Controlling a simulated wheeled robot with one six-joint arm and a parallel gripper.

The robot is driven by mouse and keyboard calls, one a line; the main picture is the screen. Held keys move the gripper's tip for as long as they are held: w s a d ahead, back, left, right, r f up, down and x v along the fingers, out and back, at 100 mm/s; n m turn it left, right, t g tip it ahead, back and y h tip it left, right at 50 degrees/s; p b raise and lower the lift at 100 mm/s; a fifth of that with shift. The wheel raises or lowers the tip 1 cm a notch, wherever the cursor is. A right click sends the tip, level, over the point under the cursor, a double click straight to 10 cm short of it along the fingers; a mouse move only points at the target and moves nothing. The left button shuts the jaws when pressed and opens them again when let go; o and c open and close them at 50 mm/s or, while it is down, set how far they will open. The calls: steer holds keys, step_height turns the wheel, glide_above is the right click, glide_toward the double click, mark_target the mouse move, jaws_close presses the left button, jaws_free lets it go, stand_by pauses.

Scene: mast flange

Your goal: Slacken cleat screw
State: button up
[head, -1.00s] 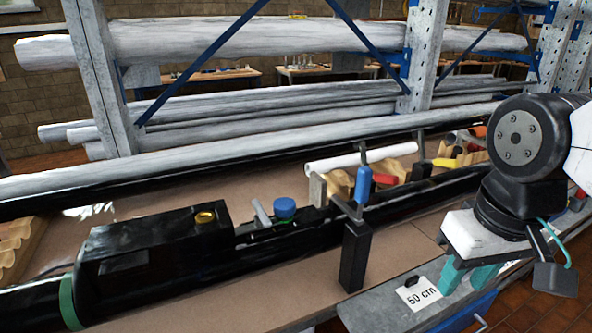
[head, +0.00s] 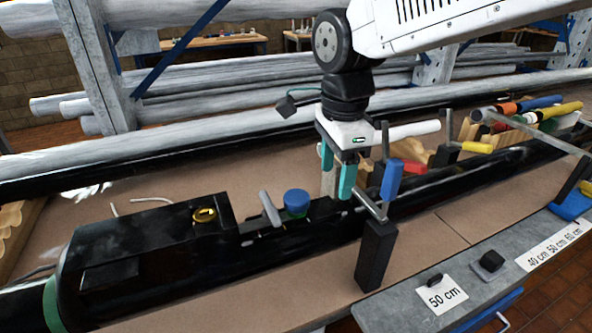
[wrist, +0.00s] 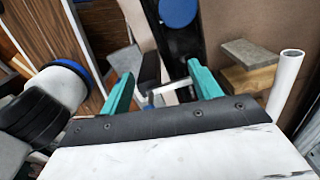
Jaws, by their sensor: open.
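My gripper (head: 337,178) has two teal fingers, apart and pointing down over the black mast. It is open, just left of the blue-handled clamp (head: 391,180) and right of the blue knob (head: 296,199). In the wrist view, a small pale metal piece (wrist: 166,94) shows between the open fingers, against dark parts; I cannot tell whether it is the cleat screw. The blue knob (wrist: 177,11) lies beyond the fingertips at the top of the wrist view. The cleat screw is not clearly visible in the head view.
A grey lever (head: 270,208) rises beside the blue knob. A white tube (wrist: 286,82) and a grey block (wrist: 246,53) lie close to one finger. Coloured tools sit at the right.

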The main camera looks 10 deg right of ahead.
mark_target(297, 196)
steer(key=w+a+m, duration=0.1)
steer(key=a, duration=0.1)
steer(key=w+a+f+m, duration=0.1)
steer(key=a, duration=0.1)
steer(key=a+m, duration=0.1)
steer(key=m, duration=0.1)
steer(key=shift+w+a+f, duration=0.4)
steer(key=shift+w+a+f+m, duration=0.15)
steer(key=shift+a+f+m, duration=0.15)
steer(key=shift+a, duration=0.05)
steer(key=shift+f, duration=3.25)
steer(key=shift+c, duration=1)
steer(key=c, duration=0.9)
